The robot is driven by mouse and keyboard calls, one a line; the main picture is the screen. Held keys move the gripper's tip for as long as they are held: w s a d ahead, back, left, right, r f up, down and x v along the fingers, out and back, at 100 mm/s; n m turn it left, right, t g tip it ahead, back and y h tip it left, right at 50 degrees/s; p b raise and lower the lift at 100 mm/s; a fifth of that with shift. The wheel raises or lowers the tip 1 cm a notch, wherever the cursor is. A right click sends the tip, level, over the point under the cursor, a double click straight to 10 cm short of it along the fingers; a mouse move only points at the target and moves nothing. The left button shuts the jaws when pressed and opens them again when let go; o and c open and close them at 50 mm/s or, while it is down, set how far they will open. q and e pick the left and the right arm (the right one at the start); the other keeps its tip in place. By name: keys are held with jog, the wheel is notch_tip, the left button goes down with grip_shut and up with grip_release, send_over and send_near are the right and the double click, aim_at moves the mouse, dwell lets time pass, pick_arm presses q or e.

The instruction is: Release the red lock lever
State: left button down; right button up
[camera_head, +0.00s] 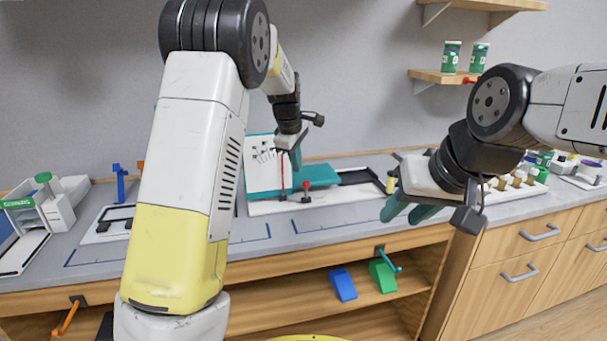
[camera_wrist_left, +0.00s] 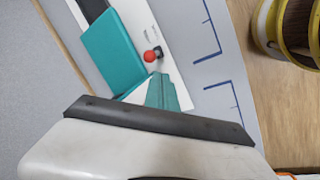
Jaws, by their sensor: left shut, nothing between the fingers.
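The red lock lever (camera_head: 306,186) is a short lever with a red ball knob on a dark base, at the front of a white base plate (camera_head: 335,200) beside a teal block (camera_head: 318,176). In the left wrist view the red knob (camera_wrist_left: 150,55) shows just beyond the teal fingertips of my left gripper (camera_wrist_left: 163,92), with a visible gap. My left gripper (camera_head: 294,160) is shut and empty, pointing down above the teal block, behind the knob in the head view. My right gripper (camera_head: 407,211) is open and empty, over the counter's front edge to the right.
A white panel (camera_head: 262,165) stands behind the teal block, and a thin red upright rod (camera_head: 282,176) is in front of it. A black-framed tray (camera_head: 362,182) lies to the right. A green and white device (camera_head: 40,205) stands at the far left. The counter front is clear.

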pick_arm(q)
jog(key=r, duration=0.1)
jog(key=w+a+r, duration=0.1)
jog(key=r, duration=0.1)
jog(key=w+a+r, duration=0.1)
jog(key=r, duration=0.1)
jog(key=shift+w+r, duration=0.1)
jog(key=s+a+r+m+h, duration=0.1)
jog(key=s+a+r+m, duration=0.25)
jog(key=s, duration=0.55)
jog(key=s+a+r+m+h, duration=0.15)
jog(key=s+r, duration=0.25)
jog(key=s, duration=0.4)
jog(key=s+f+m+t, duration=0.1)
jog(key=s+m, duration=0.3)
jog(key=s, duration=0.7)
jog(key=s+a+f+m+t+y, duration=0.1)
jog(key=s+f+m, duration=0.2)
jog(key=s, duration=0.8)
jog(key=shift+f+m, duration=0.2)
jog(key=shift+m, duration=0.7)
